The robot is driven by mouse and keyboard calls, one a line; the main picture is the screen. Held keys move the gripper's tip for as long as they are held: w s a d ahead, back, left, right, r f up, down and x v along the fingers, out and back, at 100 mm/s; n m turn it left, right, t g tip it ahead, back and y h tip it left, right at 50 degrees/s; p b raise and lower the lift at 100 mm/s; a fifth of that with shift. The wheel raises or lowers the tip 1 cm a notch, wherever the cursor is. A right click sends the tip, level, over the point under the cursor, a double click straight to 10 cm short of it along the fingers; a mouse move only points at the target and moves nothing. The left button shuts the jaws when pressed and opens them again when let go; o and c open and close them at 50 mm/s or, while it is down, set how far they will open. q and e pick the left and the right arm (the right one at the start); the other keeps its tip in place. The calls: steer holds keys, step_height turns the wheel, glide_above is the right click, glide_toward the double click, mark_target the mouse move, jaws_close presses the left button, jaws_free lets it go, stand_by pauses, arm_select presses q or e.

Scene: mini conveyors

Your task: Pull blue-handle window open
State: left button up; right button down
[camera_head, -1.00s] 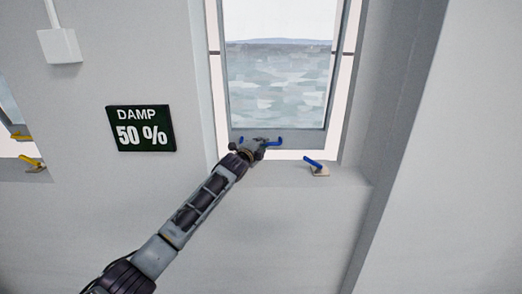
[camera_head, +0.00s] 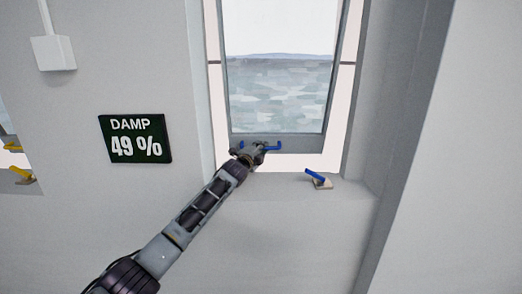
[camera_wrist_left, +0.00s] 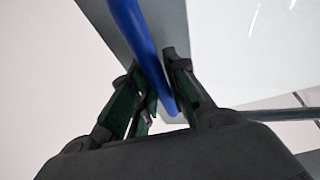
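The window (camera_head: 280,145) has a grey frame with a blue handle (camera_head: 272,147) on its bottom rail. It is tilted partly open, with a bright gap along its bottom and sides. My left gripper (camera_head: 256,150) is at the handle's left part. In the left wrist view the blue handle (camera_wrist_left: 132,25) runs between the two dark fingers of the gripper (camera_wrist_left: 156,68), which are closed in on it. The fingers hide part of the bar. My right gripper is in neither current view.
A blue lever on a small base (camera_head: 319,180) sits on the sill at right. A dark sign (camera_head: 136,138) reads "DAMP 49 %". Yellow levers (camera_head: 21,174) show at the far left by another window. A wall edge (camera_head: 410,150) stands at right.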

arm_select(q)
steer(key=shift+o, duration=1.3)
steer(key=shift+s, duration=0.1)
steer(key=shift+a, duration=0.1)
steer(key=shift+v, duration=3.45)
steer(key=shift+s, duration=0.15)
steer(key=shift+f, duration=0.1)
